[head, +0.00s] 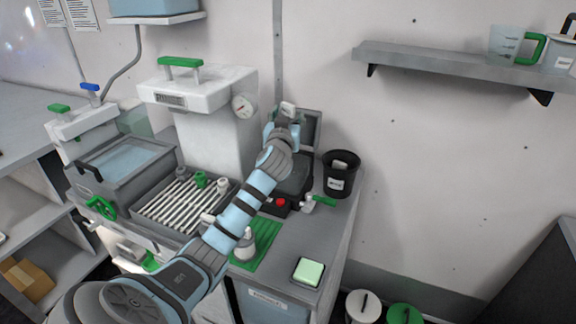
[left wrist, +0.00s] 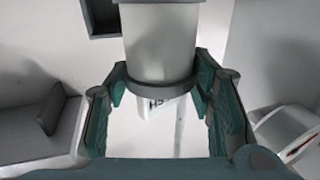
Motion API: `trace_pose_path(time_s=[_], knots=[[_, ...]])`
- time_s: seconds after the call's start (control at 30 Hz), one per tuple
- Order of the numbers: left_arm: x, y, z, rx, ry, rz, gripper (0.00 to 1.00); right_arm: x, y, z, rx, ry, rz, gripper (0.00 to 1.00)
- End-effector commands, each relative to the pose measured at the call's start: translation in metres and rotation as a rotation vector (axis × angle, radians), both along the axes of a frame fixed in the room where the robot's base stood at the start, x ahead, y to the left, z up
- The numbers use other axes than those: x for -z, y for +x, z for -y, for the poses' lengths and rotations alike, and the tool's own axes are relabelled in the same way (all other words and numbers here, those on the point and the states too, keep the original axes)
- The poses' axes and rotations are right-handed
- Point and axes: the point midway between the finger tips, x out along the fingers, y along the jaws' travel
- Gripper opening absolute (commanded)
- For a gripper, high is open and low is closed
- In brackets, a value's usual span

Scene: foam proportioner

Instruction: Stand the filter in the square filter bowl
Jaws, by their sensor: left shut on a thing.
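My left gripper (head: 284,122) is raised over the back of the counter, in front of the wall. It is shut on a pale cylinder with a dark band, which I take for the filter (left wrist: 160,45). In the left wrist view the gripper (left wrist: 168,110) has a finger on each side of the cylinder near the band. In the head view only a small white end of the filter (head: 287,108) shows above the fingers. I cannot pick out the square filter bowl with certainty; my arm hides part of the counter. My right gripper is not in view.
A dark unit with a red knob (head: 281,202) and a raised grey panel lies below my gripper. A black labelled bin (head: 341,180) stands to its right. A slatted rack (head: 163,213), green mat (head: 268,240) and pale green block (head: 308,271) are on the counter.

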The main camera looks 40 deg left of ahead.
Motion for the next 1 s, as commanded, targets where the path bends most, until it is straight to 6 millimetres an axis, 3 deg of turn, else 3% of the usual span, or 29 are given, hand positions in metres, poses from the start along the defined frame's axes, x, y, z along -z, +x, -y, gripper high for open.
trace_pose_path(time_s=[0.03,0.13,0.5,1.0], knots=[[0.025,0.000,0.000,0.001,-0.001,-0.005,0.21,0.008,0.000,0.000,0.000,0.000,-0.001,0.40],[0.058,0.000,0.000,0.001,0.000,-0.004,0.21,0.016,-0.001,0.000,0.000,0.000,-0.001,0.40],[0.121,0.000,0.000,0.002,0.001,0.000,0.21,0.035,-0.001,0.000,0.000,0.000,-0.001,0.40],[0.129,0.000,0.001,0.003,0.001,0.002,0.21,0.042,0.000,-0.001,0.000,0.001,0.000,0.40]])
